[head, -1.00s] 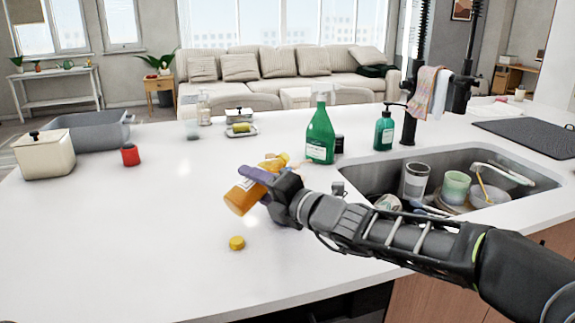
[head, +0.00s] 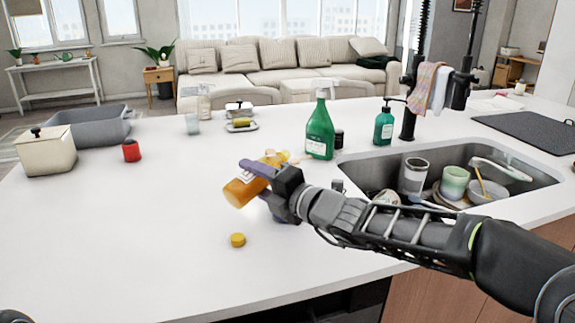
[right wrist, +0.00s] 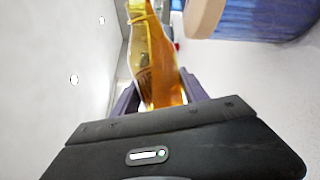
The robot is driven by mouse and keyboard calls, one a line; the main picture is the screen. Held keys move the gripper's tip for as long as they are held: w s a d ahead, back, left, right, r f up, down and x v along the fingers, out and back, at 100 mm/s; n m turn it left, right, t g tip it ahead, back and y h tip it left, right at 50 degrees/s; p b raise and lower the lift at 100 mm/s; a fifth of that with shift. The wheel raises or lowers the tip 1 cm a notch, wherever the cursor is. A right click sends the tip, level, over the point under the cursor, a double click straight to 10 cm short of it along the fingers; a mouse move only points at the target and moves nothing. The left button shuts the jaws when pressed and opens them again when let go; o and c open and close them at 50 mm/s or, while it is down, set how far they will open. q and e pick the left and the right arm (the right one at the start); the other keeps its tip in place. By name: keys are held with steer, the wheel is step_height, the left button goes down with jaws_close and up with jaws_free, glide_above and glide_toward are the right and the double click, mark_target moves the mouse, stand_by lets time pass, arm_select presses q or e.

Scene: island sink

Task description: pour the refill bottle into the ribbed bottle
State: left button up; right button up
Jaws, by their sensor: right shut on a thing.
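My right gripper (head: 268,180) is shut on an amber bottle (head: 243,190), which looks like the refill bottle. It holds the bottle tilted over the counter, base to the lower left and narrower end to the upper right. The fingers cover its middle. In the right wrist view the amber bottle (right wrist: 155,62) stands between the dark fingers. A blue thing with a tan edge (right wrist: 250,18) shows beside it there; I cannot tell what it is. I cannot tell for sure which bottle is the ribbed one; a clear pump bottle (head: 204,103) stands at the back. My left gripper is not in view.
A yellow cap (head: 237,240) lies on the counter (head: 130,230). A green spray bottle (head: 320,133) and a teal pump bottle (head: 384,127) stand by the sink (head: 535,183), which holds dishes. The front left counter is clear.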

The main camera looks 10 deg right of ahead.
steer(key=shift+r+m+p, duration=0.6)
steer(key=shift+p, duration=0.65)
stand_by(2.2)
step_height(320, 180, down, 4)
steer(key=n+b, duration=0.3)
steer(key=b, duration=0.4)
steer(key=shift+w+d+b, duration=0.1)
steer(key=shift+b, duration=0.2)
steer(key=shift+w+r+n, duration=0.1)
steer(key=shift+r+n, duration=0.15)
steer(key=shift+n, duration=0.05)
steer(key=shift+r+p, duration=0.25)
steer(key=shift+p, duration=0.15)
steer(key=shift+d+f+n+b, duration=0.1)
steer(key=shift+d+n+b, duration=0.15)
steer(key=shift+n+b, duration=0.45)
steer(key=shift+w, duration=0.1)
steer(key=shift+r, duration=0.2)
